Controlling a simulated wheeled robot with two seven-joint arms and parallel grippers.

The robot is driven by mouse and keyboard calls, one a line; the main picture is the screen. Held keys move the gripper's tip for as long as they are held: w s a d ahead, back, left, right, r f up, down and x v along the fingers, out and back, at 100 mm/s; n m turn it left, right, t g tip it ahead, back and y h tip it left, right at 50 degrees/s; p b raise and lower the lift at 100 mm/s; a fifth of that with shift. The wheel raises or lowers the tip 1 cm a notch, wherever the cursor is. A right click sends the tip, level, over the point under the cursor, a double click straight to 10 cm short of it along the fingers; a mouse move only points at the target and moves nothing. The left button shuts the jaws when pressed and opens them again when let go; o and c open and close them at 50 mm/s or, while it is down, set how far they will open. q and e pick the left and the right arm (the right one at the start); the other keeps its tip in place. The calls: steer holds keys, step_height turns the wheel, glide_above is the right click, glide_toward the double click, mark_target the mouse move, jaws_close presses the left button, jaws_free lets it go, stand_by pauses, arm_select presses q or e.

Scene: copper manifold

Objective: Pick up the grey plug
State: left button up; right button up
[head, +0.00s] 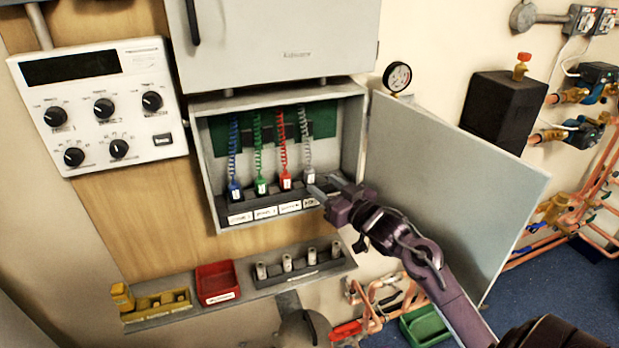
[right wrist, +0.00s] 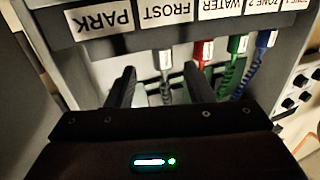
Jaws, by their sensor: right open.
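The grey plug (head: 309,177) hangs on a grey coiled cord at the right end of a row of plugs in the open wall box (head: 357,135). Beside it, to the left, are the red plug (head: 285,181), the green plug (head: 261,186) and the blue plug (head: 235,191). My right gripper (head: 326,187) is open and empty, just right of and in front of the grey plug. In the right wrist view the grey plug (right wrist: 166,61) shows between the two open fingers, beyond their tips, near the FROST label (right wrist: 166,14). My left gripper is out of view.
Below the box, a shelf holds a red tray (head: 217,284), a yellow block and a rack of several grey pieces (head: 287,264). A control panel (head: 100,105) hangs at left; copper pipes run at right.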

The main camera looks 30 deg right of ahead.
mark_target(313, 175)
steer(key=w, duration=0.1)
steer(key=w+p, duration=0.1)
steer(key=w, duration=0.1)
steer(key=w+r+p, duration=0.1)
steer(key=w, duration=0.1)
steer(key=shift+w+a, duration=0.25)
steer(key=shift+a, duration=0.05)
steer(key=shift+w+f, duration=0.2)
steer(key=shift+w, duration=0.2)
steer(key=shift+c, duration=0.2)
steer(key=c, duration=1)
